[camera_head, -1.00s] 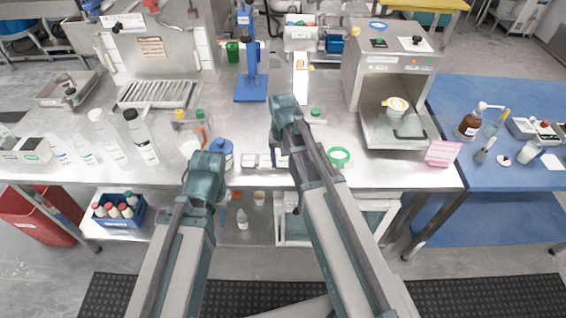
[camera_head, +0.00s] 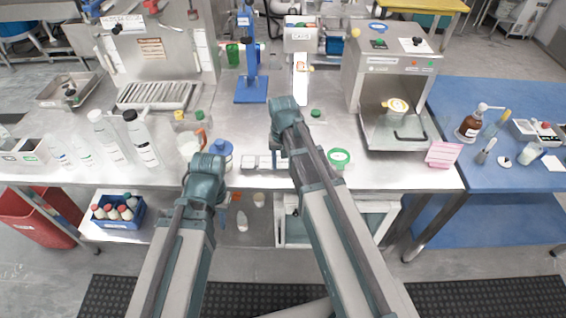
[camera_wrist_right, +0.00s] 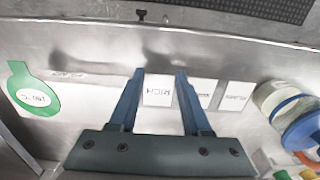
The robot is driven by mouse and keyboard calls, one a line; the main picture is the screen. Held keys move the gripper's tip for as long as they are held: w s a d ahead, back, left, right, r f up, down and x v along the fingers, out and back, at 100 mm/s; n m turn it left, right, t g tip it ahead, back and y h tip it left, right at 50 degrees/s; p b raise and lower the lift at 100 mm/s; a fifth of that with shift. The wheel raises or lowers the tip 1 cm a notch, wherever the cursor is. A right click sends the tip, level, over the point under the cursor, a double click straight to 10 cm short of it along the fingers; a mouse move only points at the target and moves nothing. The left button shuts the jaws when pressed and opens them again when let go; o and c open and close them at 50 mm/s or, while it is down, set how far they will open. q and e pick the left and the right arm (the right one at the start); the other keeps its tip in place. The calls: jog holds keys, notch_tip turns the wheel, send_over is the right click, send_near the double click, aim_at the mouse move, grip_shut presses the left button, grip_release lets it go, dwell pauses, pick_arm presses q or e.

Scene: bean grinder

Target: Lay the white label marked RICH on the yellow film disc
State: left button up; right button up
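The white label marked RICH (camera_wrist_right: 158,90) lies flat on the steel table in the right wrist view, its lettering upside down. My right gripper (camera_wrist_right: 160,73) is open, with a blue finger on either side of this label; whether the fingertips touch the table is unclear. In the head view my right gripper (camera_head: 280,158) points down near the table's front edge, partly hidden by its arm. A round disc with a yellow ring (camera_head: 397,105) sits on the machine's tray, apart from both grippers; it looks like the film disc. My left gripper's fingers are hidden behind its arm.
Other white labels (camera_wrist_right: 236,96) lie in the same row. A green-rimmed disc (camera_head: 339,157) with a handle is right of them. The boxy machine (camera_head: 400,70) rises behind the tray (camera_head: 375,138).

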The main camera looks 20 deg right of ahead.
grip_shut()
pick_arm(q)
jog(key=shift+r, duration=0.15)
pick_arm(e)
jog(key=shift+r, duration=0.15)
